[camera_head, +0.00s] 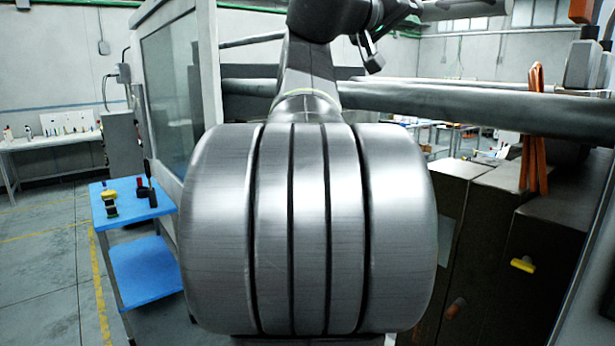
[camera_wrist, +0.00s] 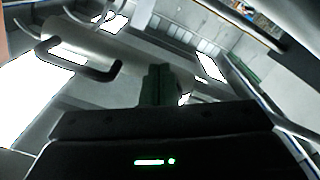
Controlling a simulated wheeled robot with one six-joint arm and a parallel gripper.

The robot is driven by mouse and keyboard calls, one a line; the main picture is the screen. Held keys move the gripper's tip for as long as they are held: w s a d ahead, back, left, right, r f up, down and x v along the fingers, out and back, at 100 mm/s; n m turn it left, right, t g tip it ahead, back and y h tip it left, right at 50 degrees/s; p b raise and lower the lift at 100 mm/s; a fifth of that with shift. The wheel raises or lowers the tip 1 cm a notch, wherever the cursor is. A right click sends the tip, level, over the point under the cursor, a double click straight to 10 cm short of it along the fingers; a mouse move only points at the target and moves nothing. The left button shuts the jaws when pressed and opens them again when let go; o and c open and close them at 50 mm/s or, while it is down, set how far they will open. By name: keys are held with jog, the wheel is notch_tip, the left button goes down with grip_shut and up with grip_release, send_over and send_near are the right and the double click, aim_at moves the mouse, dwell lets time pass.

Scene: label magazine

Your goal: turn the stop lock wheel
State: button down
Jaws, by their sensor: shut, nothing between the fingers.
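My gripper (camera_wrist: 157,82) shows in the wrist view as a dark body with two dark fingers pressed together. It is shut and empty, and nothing visible touches its fingertips. I cannot make out the stop lock wheel for certain in either view. In the head view my own arm fills the middle and hides much of the machine behind it. I cannot tell how far my gripper is from the wheel.
A curved dark handle (camera_wrist: 85,68) shows in the wrist view. In the head view, a blue cart (camera_head: 145,268) with small items stands left. A yellow knob (camera_head: 522,265) sits on dark cabinets at right, below orange straps (camera_head: 535,130). Floor at far left is clear.

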jog(key=shift+s+d+r, duration=0.3)
jog(key=shift+r, duration=0.05)
jog(key=shift+s+r, duration=0.1)
jog(key=shift+r, duration=0.05)
dwell(0.4)
jog(key=shift+d, duration=0.1)
jog(key=b+v, duration=0.2)
jog(key=v, duration=0.4)
jog(key=shift+s+f+b, duration=0.25)
jog(key=shift+f+b, duration=0.05)
jog(key=shift+b, duration=0.05)
jog(key=shift+d, duration=0.15)
